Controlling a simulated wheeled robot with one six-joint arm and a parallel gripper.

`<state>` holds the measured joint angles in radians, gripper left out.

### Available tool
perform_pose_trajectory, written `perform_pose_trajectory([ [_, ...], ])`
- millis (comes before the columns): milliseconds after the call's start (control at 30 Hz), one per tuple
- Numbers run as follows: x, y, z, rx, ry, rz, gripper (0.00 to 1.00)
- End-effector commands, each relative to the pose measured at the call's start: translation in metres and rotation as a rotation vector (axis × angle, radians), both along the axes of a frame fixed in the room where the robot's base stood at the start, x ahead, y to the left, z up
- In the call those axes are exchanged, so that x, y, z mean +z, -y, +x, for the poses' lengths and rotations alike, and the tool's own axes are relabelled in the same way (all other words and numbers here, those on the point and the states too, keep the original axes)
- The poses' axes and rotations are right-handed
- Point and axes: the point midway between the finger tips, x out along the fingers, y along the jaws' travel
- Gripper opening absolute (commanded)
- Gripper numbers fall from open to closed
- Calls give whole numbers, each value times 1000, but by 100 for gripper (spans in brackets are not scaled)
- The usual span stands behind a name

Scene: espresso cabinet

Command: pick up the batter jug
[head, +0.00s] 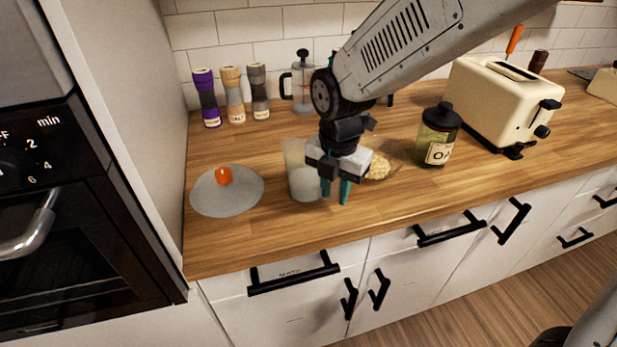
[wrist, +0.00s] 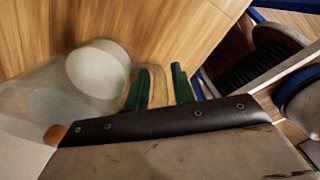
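The batter jug (head: 302,177) is a clear jug with pale content in its lower part. It stands upright on the wooden counter, left of the middle of the head view. It also shows in the wrist view (wrist: 98,66), where its pale content is to the left of the fingers. My gripper (head: 336,190) points down just right of the jug, low over the counter, and partly overlaps it in the head view. Whether a finger touches the jug I cannot tell.
A grey disc (head: 240,199) with an orange knob-like piece lies left of the jug. A bowl of pale food (head: 379,168) is behind my gripper, with a green jar (head: 436,140) and cream toaster (head: 500,100) further right. Grinders (head: 233,95) and a press (head: 303,85) stand behind.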

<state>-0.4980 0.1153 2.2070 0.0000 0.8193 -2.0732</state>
Motion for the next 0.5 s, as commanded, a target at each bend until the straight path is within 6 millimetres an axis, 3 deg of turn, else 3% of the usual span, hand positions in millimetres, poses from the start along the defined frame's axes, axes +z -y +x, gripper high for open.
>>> perform_pose_trajectory([
  [167,-1,0,0,0,0,0,25],
  [200,-1,0,0,0,0,0,22],
  [300,-1,0,0,0,0,0,0],
  [500,0,0,0,-1,1,1,0],
])
